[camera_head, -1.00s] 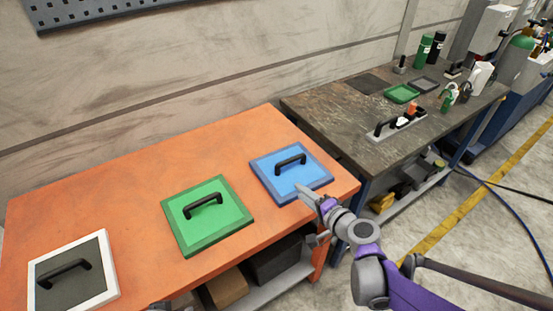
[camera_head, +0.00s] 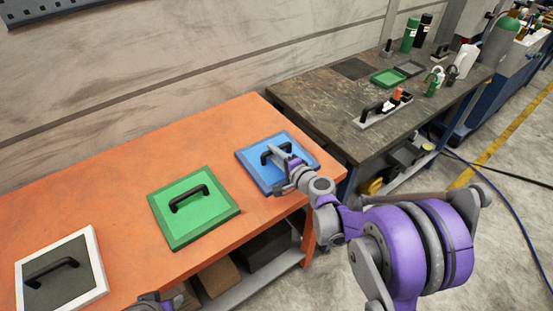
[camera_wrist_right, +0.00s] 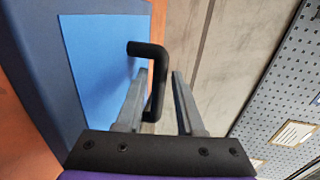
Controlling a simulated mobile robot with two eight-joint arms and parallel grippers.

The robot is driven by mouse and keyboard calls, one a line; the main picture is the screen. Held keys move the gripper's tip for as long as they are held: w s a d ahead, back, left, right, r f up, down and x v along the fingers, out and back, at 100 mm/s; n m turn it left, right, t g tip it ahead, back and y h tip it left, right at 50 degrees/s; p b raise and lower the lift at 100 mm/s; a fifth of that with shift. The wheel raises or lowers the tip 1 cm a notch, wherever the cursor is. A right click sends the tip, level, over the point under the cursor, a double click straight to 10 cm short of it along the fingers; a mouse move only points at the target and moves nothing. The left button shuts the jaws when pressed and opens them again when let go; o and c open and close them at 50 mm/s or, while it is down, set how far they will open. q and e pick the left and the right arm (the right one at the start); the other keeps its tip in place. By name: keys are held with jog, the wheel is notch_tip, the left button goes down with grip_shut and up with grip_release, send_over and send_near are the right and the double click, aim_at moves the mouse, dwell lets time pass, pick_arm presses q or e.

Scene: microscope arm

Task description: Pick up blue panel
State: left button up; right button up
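The blue panel (camera_head: 262,174) lies flat on the orange table, with a black bar handle (camera_head: 268,153) on top. My right gripper (camera_head: 283,150) is at this handle and hides part of it and of the panel. In the right wrist view the gripper (camera_wrist_right: 156,92) is open. The black handle (camera_wrist_right: 157,70) lies between its two fingers, which look apart from each other, with the blue panel (camera_wrist_right: 95,65) to the left. A small part of my left gripper (camera_head: 153,300) shows at the bottom edge; its fingers are not clear.
A green panel (camera_head: 212,217) and a white-framed dark panel (camera_head: 92,253) lie farther left on the orange table (camera_head: 110,190). A dark workbench (camera_head: 320,100) with trays and bottles stands to the right. Boxes sit on the shelf below the table.

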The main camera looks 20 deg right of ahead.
jog(key=shift+x, duration=1)
jog(key=shift+s, duration=0.1)
jog(key=shift+c, duration=0.4)
grip_shut()
